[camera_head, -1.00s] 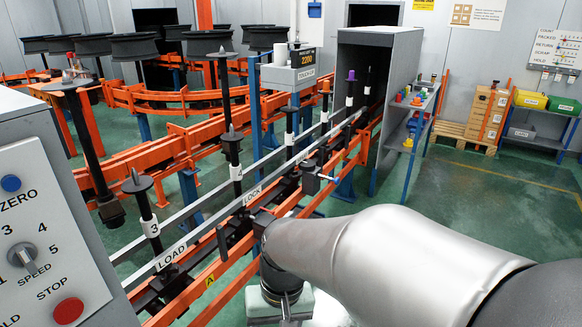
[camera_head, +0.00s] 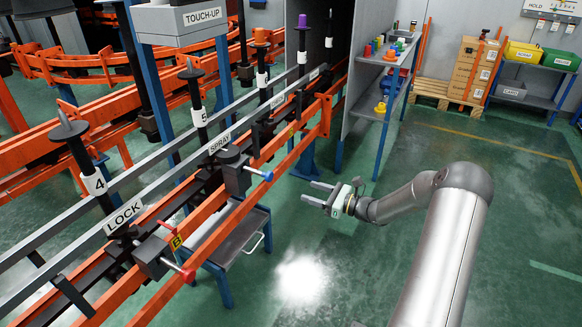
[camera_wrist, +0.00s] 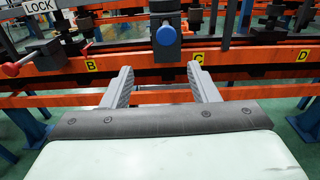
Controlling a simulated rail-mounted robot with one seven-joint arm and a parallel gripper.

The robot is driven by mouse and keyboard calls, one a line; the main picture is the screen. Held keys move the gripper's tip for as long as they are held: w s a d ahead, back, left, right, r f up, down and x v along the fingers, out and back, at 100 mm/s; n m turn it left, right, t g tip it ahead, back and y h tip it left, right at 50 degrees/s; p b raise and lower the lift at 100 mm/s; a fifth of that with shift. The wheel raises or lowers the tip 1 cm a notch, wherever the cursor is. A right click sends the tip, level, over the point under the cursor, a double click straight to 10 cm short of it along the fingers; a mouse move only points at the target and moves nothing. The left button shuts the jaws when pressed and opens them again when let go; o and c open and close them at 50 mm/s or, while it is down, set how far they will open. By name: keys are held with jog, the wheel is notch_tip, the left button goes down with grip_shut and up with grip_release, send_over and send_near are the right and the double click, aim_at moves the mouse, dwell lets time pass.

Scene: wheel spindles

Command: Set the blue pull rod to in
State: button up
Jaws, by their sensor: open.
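The blue pull rod (camera_head: 267,175) sticks out from a dark block on the orange rail, near the SPRAY label. Its round blue knob (camera_wrist: 167,35) faces me end-on in the wrist view, beyond and between the fingertips. My gripper (camera_head: 308,190) is open and empty, right of the rod and apart from it. In the wrist view the two grey fingers (camera_wrist: 160,70) point toward the rail, with the knob slightly above them. How far the rod stands out is hard to tell in the wrist view; a metal shaft shows in the head view.
A red-tipped rod (camera_head: 186,273) sits at the LOCK station, left in the wrist view. The orange rail (camera_wrist: 240,53) runs across in front of the fingers. A grey shelf tray (camera_head: 228,240) stands below the rail. Green floor is open to the right.

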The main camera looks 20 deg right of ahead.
send_near(261, 174)
jog(key=shift+t, duration=0.3)
jog(key=x, duration=0.7)
jog(key=shift+w+d+f, duration=0.1)
jog(key=shift+w+f, duration=0.1)
jog(key=shift+f, duration=0.05)
grip_shut()
jog(key=b+x, duration=0.1)
jog(key=x, duration=0.2)
jog(key=shift+w+f+b, duration=0.1)
jog(key=shift+f+b, duration=0.05)
jog(key=shift+b, duration=0.2)
jog(key=shift+r, duration=0.2)
